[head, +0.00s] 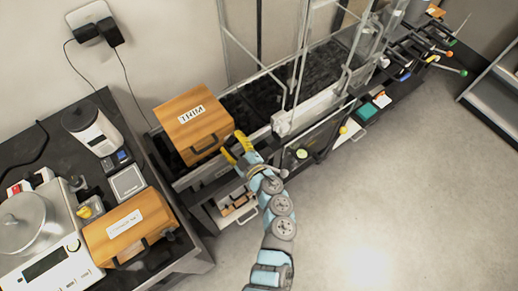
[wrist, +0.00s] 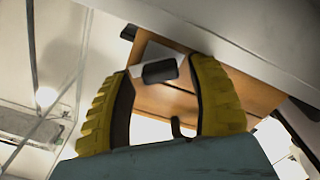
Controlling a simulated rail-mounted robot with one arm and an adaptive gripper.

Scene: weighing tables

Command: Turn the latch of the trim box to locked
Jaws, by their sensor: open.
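The trim box (head: 180,127) is an orange wooden box with a white TRIM label and a dark handle (head: 205,143) on its front. My gripper (head: 235,147) has yellow fingers and is at the box's front right side in the head view. In the wrist view my gripper (wrist: 160,95) is open, its two fingers spread apart. A small dark block (wrist: 160,72) on a pale plate shows between the fingers, in front of the orange wood (wrist: 165,103). It may be the latch; its lock position cannot be told. No contact with the fingers is clear.
A second wooden box (head: 112,240) and a white balance (head: 55,266) stand on the dark table at left. A glass-and-metal frame (head: 300,70) rises right of the trim box. Small boxes (head: 237,211) sit on a shelf below. The floor (head: 380,220) at right is clear.

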